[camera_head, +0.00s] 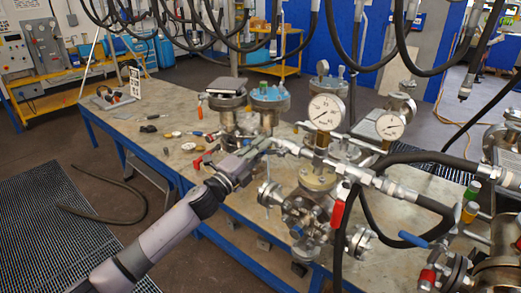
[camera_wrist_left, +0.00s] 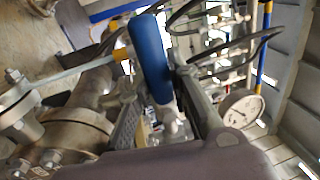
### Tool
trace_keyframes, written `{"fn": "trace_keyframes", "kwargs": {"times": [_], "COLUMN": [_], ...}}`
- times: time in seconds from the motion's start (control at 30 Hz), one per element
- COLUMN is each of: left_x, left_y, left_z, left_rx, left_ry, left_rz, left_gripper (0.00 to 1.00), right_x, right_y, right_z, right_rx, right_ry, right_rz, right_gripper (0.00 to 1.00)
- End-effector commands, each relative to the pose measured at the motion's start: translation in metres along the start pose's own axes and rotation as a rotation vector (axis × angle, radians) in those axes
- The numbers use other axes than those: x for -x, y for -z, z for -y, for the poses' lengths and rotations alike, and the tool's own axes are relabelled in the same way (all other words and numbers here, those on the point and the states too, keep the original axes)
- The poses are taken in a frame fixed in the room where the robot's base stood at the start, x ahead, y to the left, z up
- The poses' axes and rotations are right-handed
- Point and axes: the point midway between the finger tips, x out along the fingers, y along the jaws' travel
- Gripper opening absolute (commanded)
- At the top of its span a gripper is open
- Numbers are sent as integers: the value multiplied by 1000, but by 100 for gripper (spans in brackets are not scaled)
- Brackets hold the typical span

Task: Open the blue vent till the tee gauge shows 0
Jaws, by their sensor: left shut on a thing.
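My left gripper (camera_head: 262,146) reaches in from the left over the table to the pipework beside the gauges. In the left wrist view its fingers are on either side of a blue vent handle (camera_wrist_left: 150,55), and it is shut on it. In the head view the gripper hides this handle. A large round gauge (camera_head: 327,111) stands upright above the vessel, and a second gauge (camera_head: 390,126) is to its right. I cannot tell which is the tee gauge. One gauge also shows in the left wrist view (camera_wrist_left: 242,110); its reading is too small to tell. My right gripper is not in view.
Flanged vessels (camera_head: 316,215) and hoses crowd the right side. A red handle (camera_head: 343,205) and another blue handle (camera_head: 413,240) are at the front. Small loose parts lie on the table (camera_head: 150,105), left of the vessels. Black hoses (camera_head: 345,50) hang overhead.

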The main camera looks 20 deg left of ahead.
Motion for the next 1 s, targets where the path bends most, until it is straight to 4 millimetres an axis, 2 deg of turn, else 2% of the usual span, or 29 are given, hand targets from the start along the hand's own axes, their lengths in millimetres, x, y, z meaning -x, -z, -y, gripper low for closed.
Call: {"fn": "trace_keyframes", "kwargs": {"times": [0.13, 0.17, 0.43, 0.77, 0.87, 1.0], "left_x": [0, 0, 0, 1, 9, 32], "left_y": [0, 0, 0, 0, 0, 0], "left_z": [0, 0, 0, 0, -1, -1], "left_rx": [-4, -4, -2, 0, 0, -1], "left_ry": [1, 1, 1, 0, -1, -3], "left_rz": [-2, -2, -1, -1, -1, -1], "left_gripper": [0, 20, 38, 39, 39, 39], "right_x": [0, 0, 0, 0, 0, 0], "right_y": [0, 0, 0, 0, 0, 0], "right_z": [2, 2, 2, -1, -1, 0], "right_rx": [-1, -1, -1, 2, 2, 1], "right_ry": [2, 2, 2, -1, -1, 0], "right_rz": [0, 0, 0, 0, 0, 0], "right_gripper": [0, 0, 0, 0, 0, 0]}}
